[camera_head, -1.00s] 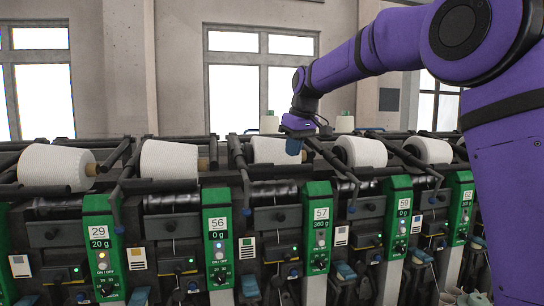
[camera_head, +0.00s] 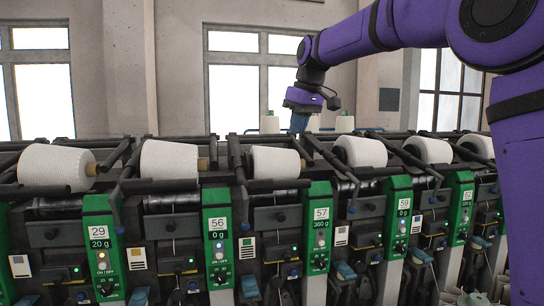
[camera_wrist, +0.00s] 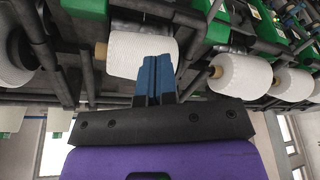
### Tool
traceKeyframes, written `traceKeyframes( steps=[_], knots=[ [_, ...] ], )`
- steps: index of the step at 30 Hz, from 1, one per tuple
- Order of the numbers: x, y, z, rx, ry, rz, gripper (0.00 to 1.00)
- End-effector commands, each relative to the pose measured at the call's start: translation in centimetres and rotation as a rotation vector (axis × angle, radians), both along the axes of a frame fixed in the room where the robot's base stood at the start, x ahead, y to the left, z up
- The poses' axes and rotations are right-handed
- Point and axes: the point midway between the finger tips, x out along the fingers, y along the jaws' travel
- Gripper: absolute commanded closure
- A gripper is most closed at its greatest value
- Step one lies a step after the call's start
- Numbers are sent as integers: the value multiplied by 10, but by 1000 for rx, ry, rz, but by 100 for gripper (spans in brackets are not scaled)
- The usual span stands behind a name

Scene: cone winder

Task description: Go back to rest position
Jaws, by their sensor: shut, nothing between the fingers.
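My gripper (camera_head: 299,122) hangs from my purple arm above and behind the row of yarn cones, near the cone of the station marked 57. Its blue fingers are shut and empty; they also show in the wrist view (camera_wrist: 154,76). The white cone (camera_head: 275,161) of station 57 lies on its side in its holder, apart from the fingers. In the wrist view a white cone (camera_wrist: 128,52) shows beyond the fingers and is partly hidden by them.
The cone winder (camera_head: 220,240) spans the picture with green panels and dark rods and arms. Other white cones (camera_head: 169,160) lie along its top.

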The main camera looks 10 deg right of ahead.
Motion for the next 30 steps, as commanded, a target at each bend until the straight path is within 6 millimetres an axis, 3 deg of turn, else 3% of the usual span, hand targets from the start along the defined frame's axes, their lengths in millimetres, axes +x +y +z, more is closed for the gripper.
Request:
traceKeyframes(
  steps=[13, 17, 23, 30],
  knots=[
    [-5, 0, 7, 0, 0, -1, 100],
    [-17, -3, 8, -1, -6, -19, 100],
    [-77, -16, 4, -2, -28, -103, 100],
    [-165, -34, -20, 1, -62, -229, 100]
  ],
)
